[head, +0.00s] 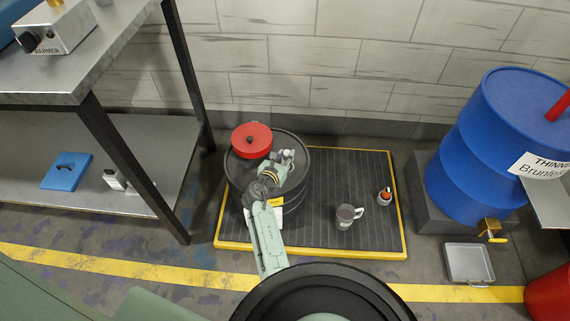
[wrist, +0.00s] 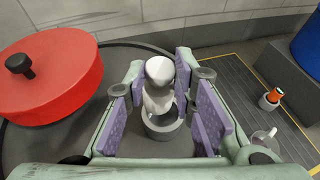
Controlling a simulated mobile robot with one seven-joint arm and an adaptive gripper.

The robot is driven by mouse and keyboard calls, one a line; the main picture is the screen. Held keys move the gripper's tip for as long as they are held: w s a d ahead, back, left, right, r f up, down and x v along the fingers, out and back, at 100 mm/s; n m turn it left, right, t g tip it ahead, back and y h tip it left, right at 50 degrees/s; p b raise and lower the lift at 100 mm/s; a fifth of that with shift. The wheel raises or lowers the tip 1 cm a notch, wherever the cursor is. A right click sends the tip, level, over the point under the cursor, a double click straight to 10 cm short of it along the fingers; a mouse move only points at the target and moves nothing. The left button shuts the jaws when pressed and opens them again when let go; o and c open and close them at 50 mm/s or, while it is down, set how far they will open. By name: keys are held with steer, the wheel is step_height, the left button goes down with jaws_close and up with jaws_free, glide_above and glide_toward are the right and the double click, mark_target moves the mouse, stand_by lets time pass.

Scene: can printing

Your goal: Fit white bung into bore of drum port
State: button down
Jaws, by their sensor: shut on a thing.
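The white bung (wrist: 159,88) is between the purple pads of my gripper (wrist: 162,104) in the wrist view. My gripper is shut on it. The bung's lower end overlaps the grey ring of the drum port (wrist: 163,130); I cannot tell whether it is inside the bore or just above it. The bung looks slightly tilted. The port is on the lid of the dark drum (head: 236,180), which also shows in the wrist view (wrist: 50,143). In the head view my gripper (head: 282,166) is over the drum's right half, and the port is hidden.
A red round lid with a black knob (head: 251,139) is on the drum's left, beside my gripper. A blue drum (head: 480,140) stands right; a metal shelf (head: 120,160) stands left.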

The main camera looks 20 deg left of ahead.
steer(key=c, duration=1.5)
jaws_free()
steer(key=f, duration=0.2)
steer(key=s+f, duration=0.1)
steer(key=shift+d+f+g, duration=0.15)
steer(key=shift+d+g, duration=0.15)
steer(key=shift+d, duration=0.05)
steer(key=shift+c, duration=0.2)
steer(key=shift+o, duration=0.9)
steer(key=shift+a+f, duration=0.1)
steer(key=shift+f, duration=0.2)
steer(key=shift+r, duration=0.4)
